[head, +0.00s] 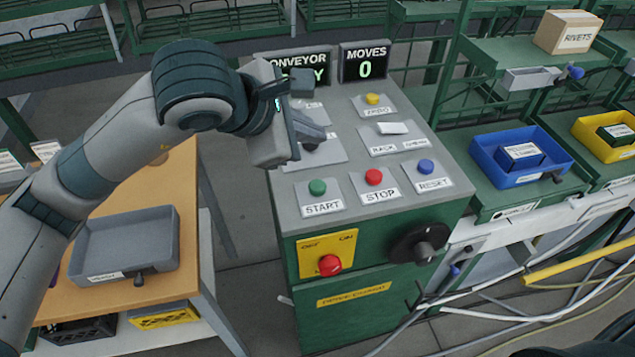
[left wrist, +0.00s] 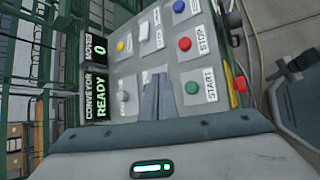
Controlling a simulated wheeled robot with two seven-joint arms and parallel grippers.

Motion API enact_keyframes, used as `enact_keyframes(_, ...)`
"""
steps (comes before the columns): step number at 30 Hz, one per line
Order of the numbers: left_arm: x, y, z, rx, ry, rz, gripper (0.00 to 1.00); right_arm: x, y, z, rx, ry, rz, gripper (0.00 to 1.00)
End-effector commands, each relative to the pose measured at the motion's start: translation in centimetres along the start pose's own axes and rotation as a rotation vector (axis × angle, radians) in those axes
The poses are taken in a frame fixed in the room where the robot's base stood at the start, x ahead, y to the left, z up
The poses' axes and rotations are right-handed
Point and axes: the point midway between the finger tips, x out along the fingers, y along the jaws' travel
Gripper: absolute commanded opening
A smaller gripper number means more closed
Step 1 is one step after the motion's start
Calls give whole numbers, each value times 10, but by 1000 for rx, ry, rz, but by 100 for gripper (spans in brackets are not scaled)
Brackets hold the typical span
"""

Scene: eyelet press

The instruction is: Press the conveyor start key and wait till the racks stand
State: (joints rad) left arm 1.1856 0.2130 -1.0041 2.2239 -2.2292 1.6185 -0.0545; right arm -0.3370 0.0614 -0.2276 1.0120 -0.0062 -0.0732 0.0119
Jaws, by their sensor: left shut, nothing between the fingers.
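The green start key (head: 317,187) sits at the front left of the grey panel top, above a START label. It also shows in the left wrist view (left wrist: 192,87), right of my fingers. My left gripper (head: 312,138) is shut and empty, above the panel's left side, behind the start key and apart from it. Its closed fingers (left wrist: 158,98) show in the left wrist view. The conveyor display (left wrist: 96,97) reads READY there; my gripper partly covers it in the head view. The moves display (head: 364,63) reads 0. My right gripper is not in view.
A red stop key (head: 374,176), blue reset key (head: 426,167), yellow key (head: 372,99) and white rocker (head: 392,128) share the panel. A red knob (head: 330,265) and black rotary handle (head: 425,248) stick out in front. Green racks (head: 217,22) stand behind. Cables lie right.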

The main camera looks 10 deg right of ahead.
Motion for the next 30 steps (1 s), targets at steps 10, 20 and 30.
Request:
enact_keyframes(10, 0, -1, 0, 0, -1, -1, 0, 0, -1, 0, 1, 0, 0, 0)
enact_keyframes(20, 12, -10, -9, -1, -1, -4, 0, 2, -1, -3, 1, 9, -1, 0)
enact_keyframes(30, 40, -30, -28, -2, -2, -4, 0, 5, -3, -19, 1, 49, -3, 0)
